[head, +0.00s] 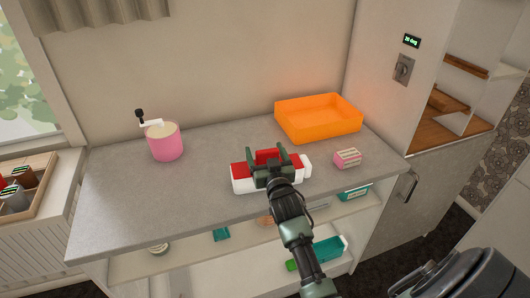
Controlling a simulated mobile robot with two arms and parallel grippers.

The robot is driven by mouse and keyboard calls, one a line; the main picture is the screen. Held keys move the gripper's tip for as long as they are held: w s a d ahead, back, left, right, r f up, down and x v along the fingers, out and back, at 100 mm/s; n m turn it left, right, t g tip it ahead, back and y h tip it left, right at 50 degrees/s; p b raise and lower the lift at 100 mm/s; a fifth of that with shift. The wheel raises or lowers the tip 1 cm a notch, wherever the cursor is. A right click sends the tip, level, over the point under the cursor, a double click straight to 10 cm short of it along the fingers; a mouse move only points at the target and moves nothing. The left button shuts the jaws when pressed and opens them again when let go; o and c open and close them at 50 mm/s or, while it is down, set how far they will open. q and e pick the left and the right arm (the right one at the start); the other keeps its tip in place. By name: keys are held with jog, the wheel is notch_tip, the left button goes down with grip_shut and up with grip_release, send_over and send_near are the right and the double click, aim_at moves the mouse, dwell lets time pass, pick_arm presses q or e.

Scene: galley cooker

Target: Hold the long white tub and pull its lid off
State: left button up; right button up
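The long white tub (255,187) stands on the grey counter near its front edge, with a red lid (239,172) on top. My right gripper (268,154) is over the middle of the tub, and its arm reaches in from below. Its two fingers are spread apart, with red lid showing between them and on both sides beyond them. The gripper hides the middle of the lid and part of the tub's front. I cannot tell whether the fingers touch the lid. My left gripper is not in view.
An orange tray (318,120) stands behind the tub to the right. A small pink and white block (347,158) lies right of the tub. A pink canister with a crank (165,142) stands at the left. Counter between canister and tub is clear. A shelf below holds teal items.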

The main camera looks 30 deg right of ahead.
dwell(0.3)
jog(key=shift+s+a+f, duration=0.1)
jog(key=shift+s, duration=0.2)
jog(key=b+v, duration=0.1)
jog(key=v, duration=0.6)
jog(key=shift+s, duration=0.1)
